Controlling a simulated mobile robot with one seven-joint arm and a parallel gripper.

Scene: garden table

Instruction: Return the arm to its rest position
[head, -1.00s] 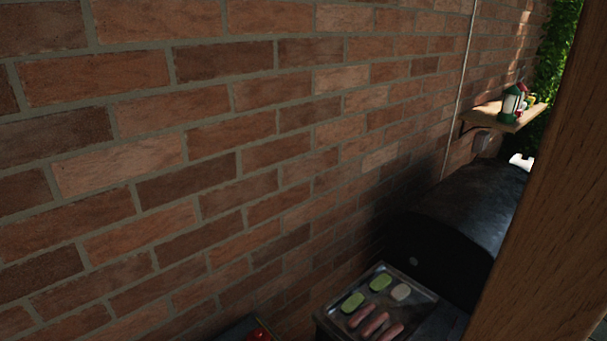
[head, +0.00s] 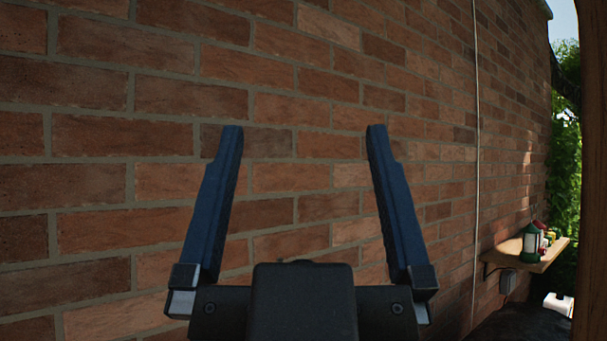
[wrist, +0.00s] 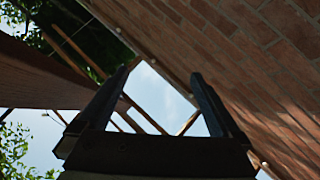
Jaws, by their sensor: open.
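My gripper (head: 304,140) stands upright in the middle of the head view, in front of the brick wall. Its two blue fingers are spread wide with nothing between them. The wrist view shows the gripper (wrist: 165,72) pointing up, with sky and wooden beams beyond the open fingers. The rest of my arm is out of sight below the head view.
A brick wall (head: 300,85) fills most of the head view. A wooden shelf (head: 535,258) at the right holds a green-and-white lantern (head: 530,242) and small items. A dark rounded grill top (head: 520,325) shows at lower right. A wooden post (head: 590,170) edges the right side.

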